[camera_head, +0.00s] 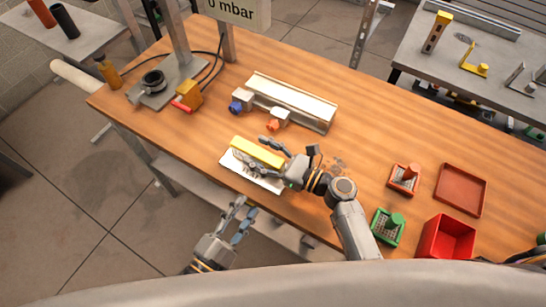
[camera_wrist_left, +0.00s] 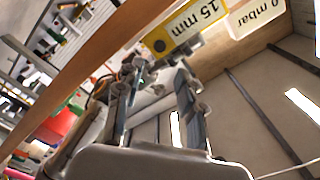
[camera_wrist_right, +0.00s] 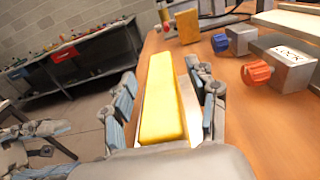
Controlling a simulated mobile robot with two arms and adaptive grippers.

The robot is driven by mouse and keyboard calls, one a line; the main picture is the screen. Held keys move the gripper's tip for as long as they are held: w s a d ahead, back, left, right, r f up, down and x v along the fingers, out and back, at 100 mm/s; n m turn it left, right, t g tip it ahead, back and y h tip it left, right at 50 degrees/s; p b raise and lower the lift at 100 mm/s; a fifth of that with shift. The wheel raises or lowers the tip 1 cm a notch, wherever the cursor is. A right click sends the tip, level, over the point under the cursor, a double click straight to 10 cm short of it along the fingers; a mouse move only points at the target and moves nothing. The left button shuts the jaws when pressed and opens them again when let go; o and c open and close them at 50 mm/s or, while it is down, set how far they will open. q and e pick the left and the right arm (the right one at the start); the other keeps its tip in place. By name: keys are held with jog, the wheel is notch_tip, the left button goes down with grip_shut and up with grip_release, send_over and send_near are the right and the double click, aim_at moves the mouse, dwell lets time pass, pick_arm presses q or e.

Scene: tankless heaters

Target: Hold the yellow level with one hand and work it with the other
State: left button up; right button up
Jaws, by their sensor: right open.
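The yellow level (camera_head: 257,152) is a long yellow block at the table's front edge, above a white sheet (camera_head: 238,169). In the right wrist view the level (camera_wrist_right: 162,100) lies lengthwise between the fingers of my right gripper (camera_wrist_right: 163,98). That gripper (camera_head: 262,157) is open around it; I cannot tell whether a finger touches it. My left gripper (camera_head: 240,217) is open and empty, in front of the table edge and apart from the level. A yellow face marked "15 mm" (camera_wrist_left: 185,28) shows beyond its fingers (camera_wrist_left: 158,88); I cannot tell whether it is the level.
A grey metal channel (camera_head: 292,100) and fittings with a blue knob (camera_head: 236,107) and an orange knob (camera_head: 273,125) stand behind the level. A red bin (camera_head: 446,238), a red tray (camera_head: 461,188) and a green tray (camera_head: 381,235) are on the right.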

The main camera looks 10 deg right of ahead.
jog(key=shift+w+a, duration=0.25)
jog(key=shift+a, duration=0.15)
pick_arm(q)
jog(key=shift+c, duration=0.4)
pick_arm(e)
grip_shut()
pick_arm(q)
grip_shut()
dwell(0.7)
